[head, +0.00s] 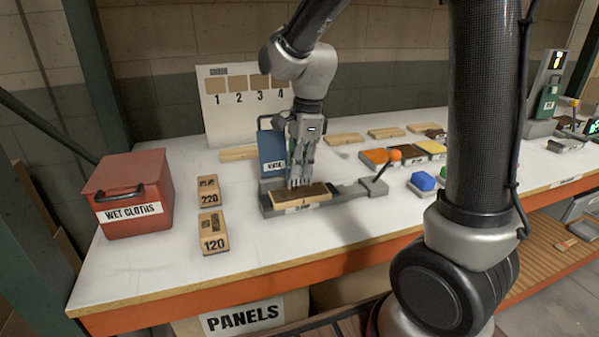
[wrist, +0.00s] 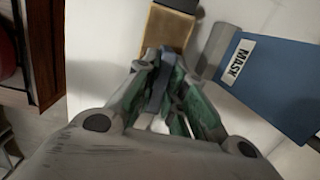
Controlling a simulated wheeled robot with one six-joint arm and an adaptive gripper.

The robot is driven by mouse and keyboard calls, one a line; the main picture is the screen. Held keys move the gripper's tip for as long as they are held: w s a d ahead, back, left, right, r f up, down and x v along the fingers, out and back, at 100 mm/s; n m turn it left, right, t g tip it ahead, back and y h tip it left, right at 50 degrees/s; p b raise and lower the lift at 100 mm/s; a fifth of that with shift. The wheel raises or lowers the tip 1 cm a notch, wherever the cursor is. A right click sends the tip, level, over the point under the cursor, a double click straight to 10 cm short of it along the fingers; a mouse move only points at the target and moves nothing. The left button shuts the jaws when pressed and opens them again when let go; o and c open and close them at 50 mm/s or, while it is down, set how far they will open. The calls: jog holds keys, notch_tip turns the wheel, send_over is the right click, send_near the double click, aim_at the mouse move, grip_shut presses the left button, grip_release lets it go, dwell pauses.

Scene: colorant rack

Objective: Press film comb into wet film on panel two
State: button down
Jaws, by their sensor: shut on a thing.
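My gripper (head: 299,182) points down over a wooden panel with a dark brown top (head: 305,193), which lies in a grey holder (head: 268,205) on the bench. In the wrist view my gripper (wrist: 165,62) is shut on a small blue-grey piece, apparently the film comb (wrist: 168,68). Its lower edge is hidden by the fingers, so I cannot tell whether it touches the film. A tan wooden surface (wrist: 168,30) shows just beyond the fingertips. The panel's number cannot be read.
A blue mask block (head: 271,145) stands close behind my gripper and shows on the right in the wrist view (wrist: 275,82). A dark handle (head: 383,169) rises right of the holder. Sanding blocks (head: 213,232) and a red wet-cloths box (head: 135,195) stand left. The front bench strip is clear.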

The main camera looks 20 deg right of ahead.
jog(key=shift+r, duration=2.65)
jog(key=shift+s, duration=0.1)
